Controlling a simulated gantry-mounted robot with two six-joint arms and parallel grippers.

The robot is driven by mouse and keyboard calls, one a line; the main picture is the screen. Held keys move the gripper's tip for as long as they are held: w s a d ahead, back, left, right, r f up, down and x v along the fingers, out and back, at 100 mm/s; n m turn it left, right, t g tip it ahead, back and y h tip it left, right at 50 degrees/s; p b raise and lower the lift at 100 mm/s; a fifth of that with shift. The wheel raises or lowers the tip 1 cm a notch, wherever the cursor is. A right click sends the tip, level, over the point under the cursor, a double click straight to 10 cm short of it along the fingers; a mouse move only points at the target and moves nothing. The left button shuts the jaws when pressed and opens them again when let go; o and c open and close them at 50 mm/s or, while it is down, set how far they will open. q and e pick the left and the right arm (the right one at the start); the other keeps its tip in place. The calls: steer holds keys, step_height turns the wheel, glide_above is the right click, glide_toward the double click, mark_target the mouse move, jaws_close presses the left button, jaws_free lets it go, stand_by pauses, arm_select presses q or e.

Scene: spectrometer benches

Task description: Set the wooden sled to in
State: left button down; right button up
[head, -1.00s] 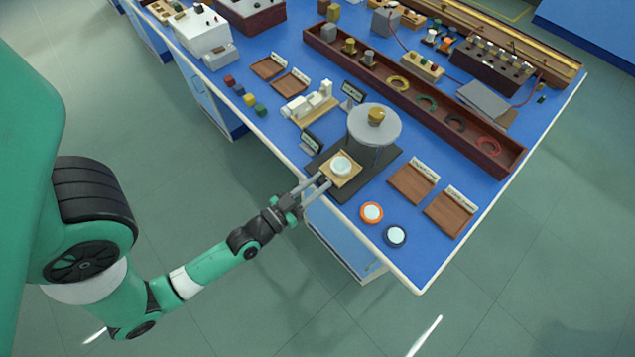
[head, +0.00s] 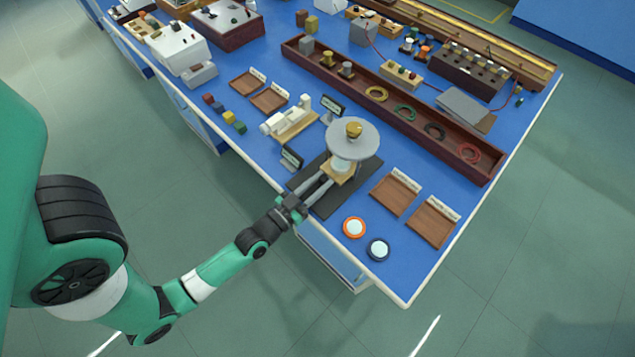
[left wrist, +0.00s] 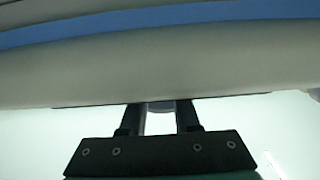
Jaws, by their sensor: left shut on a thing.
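The wooden sled (head: 344,177) is a small tan block on a dark base plate (head: 326,204), with a pale round piece (head: 341,166) on top. It now sits partly beneath the grey round disc (head: 352,139), which has a brass knob (head: 353,129) on top and hides the sled's far part. My left gripper (head: 326,181) reaches in from the near table edge and is shut at the sled's near side. In the left wrist view the fingers (left wrist: 159,108) are close together at the bottom, and the sled cannot be made out. My right gripper is not in view.
A small dark sign (head: 291,158) stands left of the base plate, another (head: 332,108) behind it. Two wooden trays (head: 394,195) and orange (head: 354,228) and dark-rimmed (head: 377,249) discs lie to the right. A long brown trough (head: 420,130) runs behind.

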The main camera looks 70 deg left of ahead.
arm_select(q)
steer(key=shift+s+d, duration=0.1)
steer(key=shift+s, duration=0.05)
steer(key=c, duration=0.6)
jaws_free()
steer(key=shift+c, duration=0.2)
steer(key=p+v, duration=0.3)
steer(key=v, duration=0.8)
steer(key=shift+s, duration=0.25)
